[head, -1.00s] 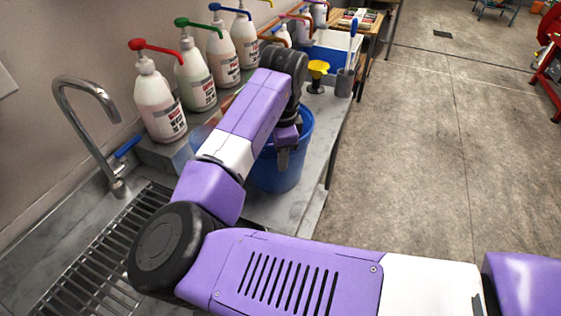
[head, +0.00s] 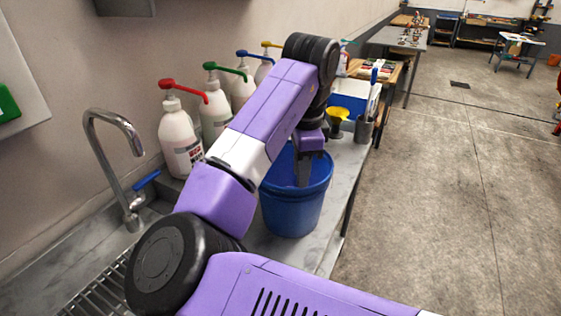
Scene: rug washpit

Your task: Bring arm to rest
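My arm, purple and white with black joints, reaches from the bottom of the head view up over the counter. My gripper (head: 303,174) points down at the mouth of a blue bucket (head: 292,212) on the counter. Its finger part shows as a narrow dark grey shape in front of the bucket's inner wall. I cannot tell whether the fingers are apart or together, or whether they hold anything. The bottom of the bucket's inside is hidden.
Pump bottles with red (head: 180,140), green (head: 216,105), blue and yellow tops line the wall. A curved tap (head: 110,150) and sink grate (head: 97,290) are at left. A yellow funnel (head: 338,116) and grey cup (head: 362,130) stand beyond the bucket. The floor (head: 450,200) at right is clear.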

